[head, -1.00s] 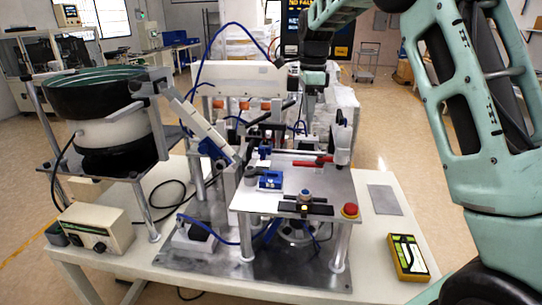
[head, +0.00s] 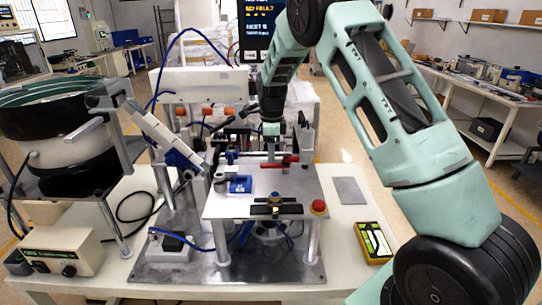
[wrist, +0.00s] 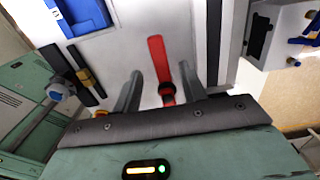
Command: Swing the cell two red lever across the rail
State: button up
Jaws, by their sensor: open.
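The red lever (head: 288,160) lies on the raised metal plate (head: 225,207) of the machine. In the wrist view the red lever (wrist: 157,52) runs lengthwise, with a dark collar near its lower end. My gripper (head: 270,157) is low over the plate at the lever. In the wrist view my gripper (wrist: 160,70) is open, one finger on each side of the lever, with visible gaps; I cannot tell whether either touches it. A dark and silver rail-like strip (wrist: 213,40) runs to the right of the lever. The cell number cannot be read.
A blue block (head: 240,184), a dark clamp bar (head: 275,210) and a red button (head: 318,207) sit on the plate. The black bowl feeder (head: 50,115) stands at left. A yellow device (head: 374,242) and grey sheet (head: 349,190) lie on the table at right.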

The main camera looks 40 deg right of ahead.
aim_at(285, 162)
jog(key=shift+f+p, duration=0.3)
jog(key=shift+f, duration=1.4)
grip_shut()
jog(key=shift+s+a+n, duration=0.1)
jog(key=shift+n, duration=0.2)
jog(key=n, duration=0.1)
jog(key=s+n+b, duration=0.1)
jog(key=n, duration=0.1)
jog(key=shift+s+a, duration=0.2)
jog(key=shift+a, duration=0.1)
jog(key=shift+s+n+b, duration=0.2)
jog(key=shift+s+n, duration=0.1)
jog(key=shift+n, duration=0.6)
jog(key=shift+s+n+b, duration=0.25)
jog(key=shift+s+n, duration=0.1)
jog(key=shift+n, duration=0.55)
jog(key=shift+s+n+b, duration=0.2)
jog(key=shift+s+n, duration=0.1)
jog(key=shift+n, duration=0.6)
